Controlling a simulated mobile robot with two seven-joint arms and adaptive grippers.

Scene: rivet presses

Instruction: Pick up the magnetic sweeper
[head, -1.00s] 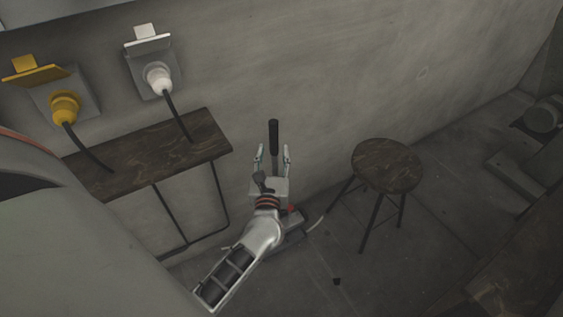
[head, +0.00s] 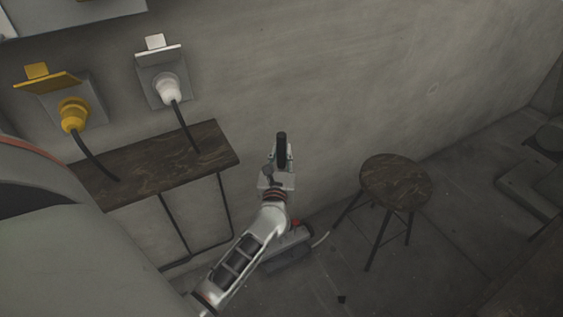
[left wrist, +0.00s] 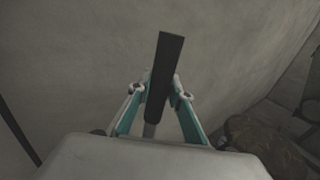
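The magnetic sweeper shows as an upright black handle (head: 281,146) on a thin grey shaft, close to the wall. The handle and a bit of shaft also show in the left wrist view (left wrist: 165,75). My left gripper (head: 283,160) has its fingers on both sides of the sweeper and appears closed on it. In the left wrist view its teal-padded fingers (left wrist: 160,100) press in around the handle's lower end. The sweeper's lower part is hidden behind my arm. My right gripper is not in view.
A grey unit with a red part (head: 290,247) and a pale cable sits on the floor behind my forearm. A round wooden stool (head: 396,181) stands to the right. A wooden wall bench (head: 155,166) is at left, below yellow (head: 73,115) and white (head: 168,90) plugs.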

